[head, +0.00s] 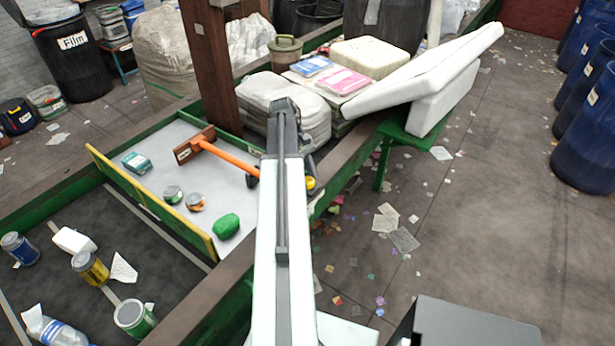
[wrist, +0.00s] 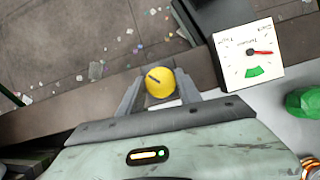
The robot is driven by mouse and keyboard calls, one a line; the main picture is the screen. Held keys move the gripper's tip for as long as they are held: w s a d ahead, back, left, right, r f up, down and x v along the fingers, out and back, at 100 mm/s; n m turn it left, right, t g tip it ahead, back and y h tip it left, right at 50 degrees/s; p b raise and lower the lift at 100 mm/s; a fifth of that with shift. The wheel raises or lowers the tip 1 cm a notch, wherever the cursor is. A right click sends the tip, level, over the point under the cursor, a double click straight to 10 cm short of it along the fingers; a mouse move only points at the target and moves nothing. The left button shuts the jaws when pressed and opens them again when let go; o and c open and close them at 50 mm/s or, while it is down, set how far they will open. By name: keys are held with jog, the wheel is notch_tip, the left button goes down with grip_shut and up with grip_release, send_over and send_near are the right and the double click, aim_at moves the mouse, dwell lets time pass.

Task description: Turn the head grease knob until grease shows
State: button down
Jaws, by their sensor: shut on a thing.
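A round yellow knob (wrist: 160,83) with a dark pointer line sits between the two fingers of my gripper (wrist: 161,92) in the wrist view, and the gripper is shut on it. In the head view a little of the yellow knob (head: 311,183) shows beside my arm, at the edge of the green-framed belt. Most of my gripper is hidden behind the arm there. No grease can be made out around the knob. I cannot read any label on it.
A white gauge (wrist: 236,45) with a red needle and a green zone stands beside the knob; the needle is outside the green. Paper scraps litter the floor.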

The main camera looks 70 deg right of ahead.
jog(key=c, duration=0.8)
grip_release()
jog(key=shift+w, duration=0.1)
jog(key=shift+c, duration=0.2)
jog(key=shift+r+p, duration=0.3)
jog(key=shift+p, duration=0.05)
jog(key=p+v, duration=0.6)
jog(key=v, duration=0.1)
jog(key=shift+p, duration=0.3)
